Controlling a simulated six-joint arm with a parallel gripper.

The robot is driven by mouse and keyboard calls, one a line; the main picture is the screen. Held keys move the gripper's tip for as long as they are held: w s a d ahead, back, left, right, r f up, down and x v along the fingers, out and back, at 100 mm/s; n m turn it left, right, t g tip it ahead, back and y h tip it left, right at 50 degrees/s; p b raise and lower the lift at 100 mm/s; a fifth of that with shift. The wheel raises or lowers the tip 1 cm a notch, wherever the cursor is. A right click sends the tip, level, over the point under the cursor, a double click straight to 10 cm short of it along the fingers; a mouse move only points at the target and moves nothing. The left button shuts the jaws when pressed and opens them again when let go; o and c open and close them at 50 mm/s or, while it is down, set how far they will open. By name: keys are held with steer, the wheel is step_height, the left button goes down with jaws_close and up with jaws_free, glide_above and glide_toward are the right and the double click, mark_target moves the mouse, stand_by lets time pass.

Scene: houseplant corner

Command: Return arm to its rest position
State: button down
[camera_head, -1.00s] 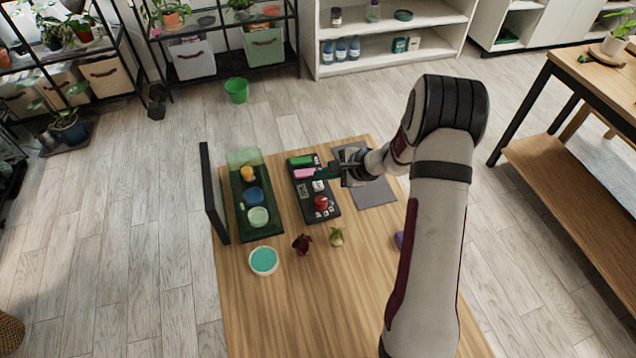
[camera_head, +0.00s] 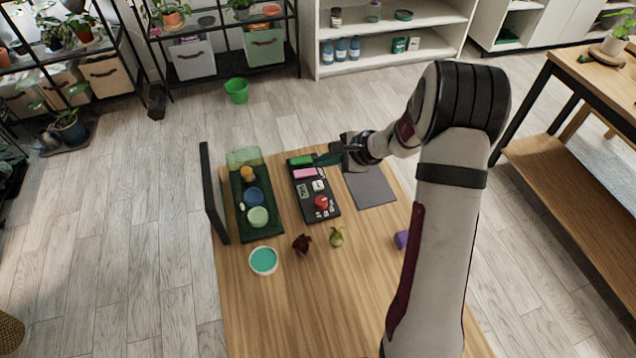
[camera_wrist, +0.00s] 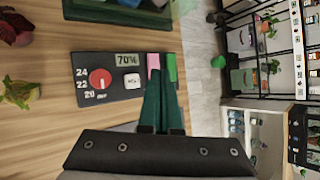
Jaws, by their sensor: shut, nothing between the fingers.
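My gripper (camera_head: 326,158) is at the far right end of the black control panel, above the table, with its fingers pointing left. In the wrist view its two dark green fingers (camera_wrist: 161,92) lie close together, shut and empty. They overlap the panel's edge in that picture near a pink bar and a green bar. The black panel (camera_head: 311,207) lies on the wooden table (camera_head: 300,300). It carries a green bar (camera_head: 301,160), a pink bar (camera_head: 305,173), a small white button (camera_head: 318,185), a 70% display and a red knob (camera_head: 321,202).
A dark green tray (camera_head: 269,230) with small pots and a dark upright panel (camera_head: 212,195) stand at left. A teal-filled bowl (camera_head: 263,261), two small plants (camera_head: 302,244) and a purple object (camera_head: 401,240) are on the table. A grey mat (camera_head: 372,188) lies bare below my wrist.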

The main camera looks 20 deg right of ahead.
steer(key=s+a+r+n+g, duration=0.3)
steer(key=s+a+r+n, duration=0.3)
steer(key=s, duration=0.4)
steer(key=s+a+r+n+g, duration=0.2)
steer(key=s+a+r+n, duration=0.1)
steer(key=s+a+r, duration=0.65)
steer(key=s+d+f+n+g+h, duration=0.1)
steer(key=s+d+n+h, duration=0.1)
steer(key=s, duration=0.5)
steer(key=s+d+f+n+g+h, duration=0.1)
steer(key=s+d+f+n+h, duration=0.1)
steer(key=s, duration=0.6)
steer(key=shift+s+d+f, duration=0.15)
steer(key=shift+s+d, duration=0.1)
steer(key=shift+d, duration=0.2)
